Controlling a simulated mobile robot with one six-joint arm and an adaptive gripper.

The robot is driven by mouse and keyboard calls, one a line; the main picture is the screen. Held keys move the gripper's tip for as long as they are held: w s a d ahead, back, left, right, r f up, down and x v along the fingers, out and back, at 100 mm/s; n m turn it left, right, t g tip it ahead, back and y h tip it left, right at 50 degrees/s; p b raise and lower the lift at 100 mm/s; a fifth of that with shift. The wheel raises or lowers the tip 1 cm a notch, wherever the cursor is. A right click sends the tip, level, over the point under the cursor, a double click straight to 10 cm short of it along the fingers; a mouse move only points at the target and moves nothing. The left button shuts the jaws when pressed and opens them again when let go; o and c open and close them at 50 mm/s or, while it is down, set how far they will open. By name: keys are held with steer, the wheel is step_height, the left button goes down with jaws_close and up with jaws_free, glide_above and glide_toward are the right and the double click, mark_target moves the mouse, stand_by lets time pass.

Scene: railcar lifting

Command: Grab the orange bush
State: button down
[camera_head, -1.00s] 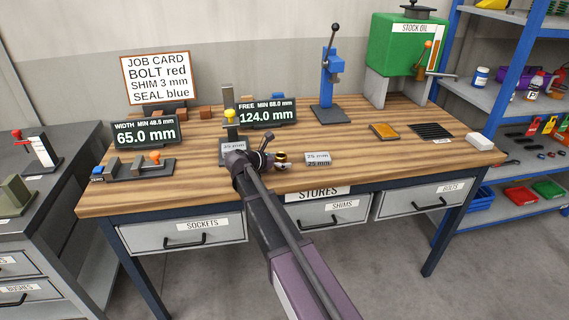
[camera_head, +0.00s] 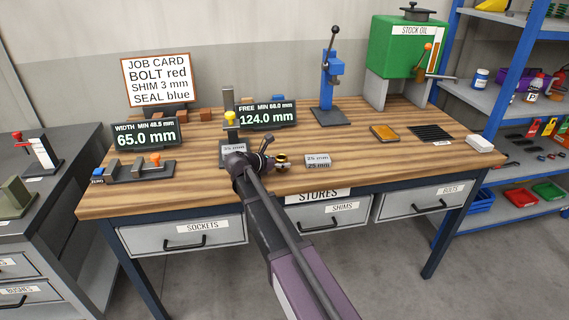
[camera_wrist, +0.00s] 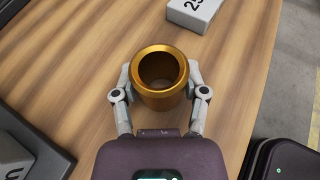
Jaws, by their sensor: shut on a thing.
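The orange bush, a hollow golden-orange cylinder, stands upright between the fingers in the wrist view (camera_wrist: 160,98). My gripper (camera_wrist: 160,84) is shut on it, with one finger against each side. In the head view the bush (camera_head: 283,160) shows small just right of my gripper (camera_head: 270,157), over the front middle of the workbench. I cannot tell whether its base touches the bench top.
A block marked 25 mm (camera_head: 317,161) lies right of the bush. A gauge stand with a yellow knob (camera_head: 231,125) stands behind left, near two digital displays (camera_head: 267,115). The wooden bench top (camera_head: 365,165) is clear at front right.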

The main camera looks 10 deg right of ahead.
mark_target(281, 157)
steer(key=shift+r, duration=0.15)
step_height(281, 157, up, 3)
steer(key=p, duration=0.3)
steer(key=s+a+r+p, duration=0.1)
steer(key=s+a+p, duration=0.1)
steer(key=s+a, duration=0.6)
steer(key=s, duration=0.5)
steer(key=shift+s+a+r, duration=0.2)
steer(key=shift+a+r, duration=0.1)
steer(key=shift+r, duration=0.05)
